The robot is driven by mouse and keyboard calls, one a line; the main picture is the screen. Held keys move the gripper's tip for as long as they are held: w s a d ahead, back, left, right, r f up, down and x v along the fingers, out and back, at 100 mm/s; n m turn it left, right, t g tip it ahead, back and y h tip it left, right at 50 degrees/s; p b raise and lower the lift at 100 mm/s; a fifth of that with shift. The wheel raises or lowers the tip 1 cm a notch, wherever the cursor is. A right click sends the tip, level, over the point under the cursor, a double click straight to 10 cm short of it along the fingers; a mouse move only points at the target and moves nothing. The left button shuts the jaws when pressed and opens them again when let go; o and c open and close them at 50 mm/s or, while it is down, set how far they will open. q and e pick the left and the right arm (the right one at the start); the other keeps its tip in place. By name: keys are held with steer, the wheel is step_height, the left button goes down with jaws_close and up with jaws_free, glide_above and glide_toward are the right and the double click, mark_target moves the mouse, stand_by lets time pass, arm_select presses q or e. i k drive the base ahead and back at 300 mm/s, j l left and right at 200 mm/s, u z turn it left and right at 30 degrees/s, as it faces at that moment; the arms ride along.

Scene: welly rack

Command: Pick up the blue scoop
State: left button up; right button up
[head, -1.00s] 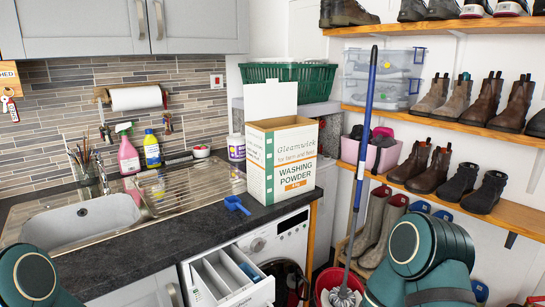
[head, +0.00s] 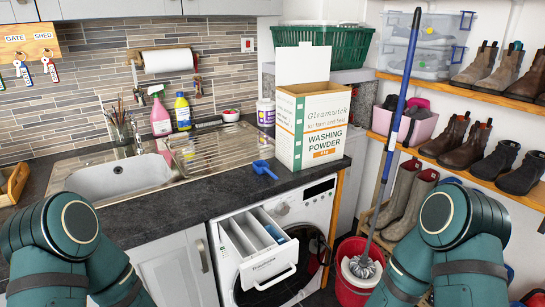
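The blue scoop (head: 264,169) lies on the dark worktop (head: 190,208), just left of the open washing powder box (head: 314,126) and near the worktop's front edge. Nothing touches it from above. My two teal arms show at the bottom left and bottom right, but neither gripper is in view. The scoop lies between them and farther back.
The washing machine's detergent drawer (head: 240,262) is pulled out below the scoop. A blue-handled mop (head: 396,110) leans in a red bucket (head: 352,287) on the right. A sink (head: 118,180) and bottles (head: 161,118) stand left.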

mark_target(260, 166)
steer(key=i+l, duration=0.15)
steer(key=l, duration=0.25)
steer(key=i+l, duration=0.2)
steer(key=l, duration=0.2)
steer(key=i+l+u, duration=0.1)
steer(key=l, duration=0.2)
steer(key=i+l+u, duration=0.1)
steer(key=l, duration=0.15)
steer(key=i+l+u, duration=0.1)
steer(key=l, duration=0.2)
